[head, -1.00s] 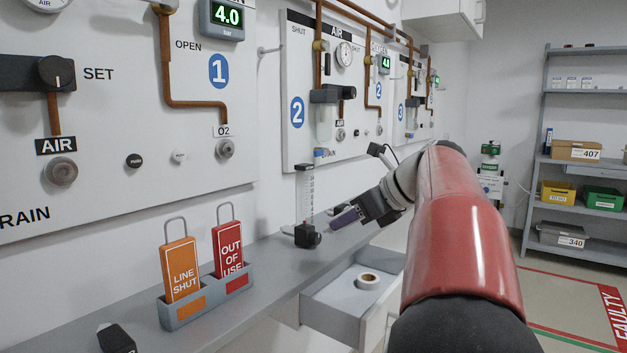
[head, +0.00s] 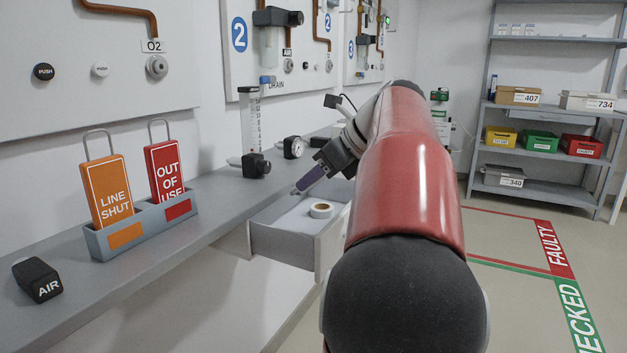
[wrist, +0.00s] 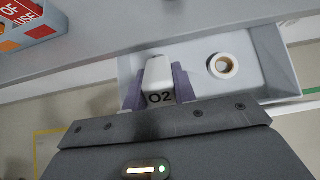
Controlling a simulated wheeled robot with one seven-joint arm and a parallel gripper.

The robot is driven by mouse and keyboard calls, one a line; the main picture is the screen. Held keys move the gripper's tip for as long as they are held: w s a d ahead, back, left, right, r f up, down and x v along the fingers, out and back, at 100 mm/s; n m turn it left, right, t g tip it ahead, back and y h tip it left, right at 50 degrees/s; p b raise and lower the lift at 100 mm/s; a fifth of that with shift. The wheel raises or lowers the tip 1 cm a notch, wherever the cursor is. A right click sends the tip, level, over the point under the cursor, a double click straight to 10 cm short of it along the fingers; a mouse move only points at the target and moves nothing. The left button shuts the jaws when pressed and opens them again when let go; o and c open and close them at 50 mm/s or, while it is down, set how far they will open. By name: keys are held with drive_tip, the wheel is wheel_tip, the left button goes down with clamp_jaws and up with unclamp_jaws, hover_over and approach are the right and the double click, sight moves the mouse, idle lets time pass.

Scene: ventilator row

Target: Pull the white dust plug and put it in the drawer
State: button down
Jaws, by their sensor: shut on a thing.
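My gripper (wrist: 158,88) is shut on a white plug (wrist: 158,72) marked O2, held between its two purple fingers. In the head view my gripper (head: 308,180) points down and left, above the open drawer (head: 278,236) below the grey shelf. The plug is mostly hidden there. In the wrist view the plug appears over the left part of the drawer (wrist: 272,85). Its height above the drawer floor is hard to judge. A roll of tape (head: 321,209) lies in the drawer, and it also shows in the wrist view (wrist: 223,66), right of the plug.
The grey shelf (head: 215,205) runs along the wall above the drawer. It carries a grey holder (head: 150,225) with orange and red tags, a black AIR block (head: 38,280) and a flow tube with a black base (head: 256,165). Open floor lies at right, with a storage rack behind.

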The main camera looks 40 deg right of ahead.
sight(342, 213)
drive_tip(key=shift+f+b, duration=1.8)
drive_tip(key=shift+f, duration=2.2)
drive_tip(key=c, duration=1.1)
unclamp_jaws()
drive_tip(key=shift+o, duration=0.2)
drive_tip(key=p+v, duration=0.2)
drive_tip(key=v, duration=0.5)
drive_tip(key=shift+s+d+r, duration=0.1)
drive_tip(key=shift+s+r, duration=0.1)
drive_tip(key=shift+r, duration=0.1)
drive_tip(key=shift+s, duration=0.1)
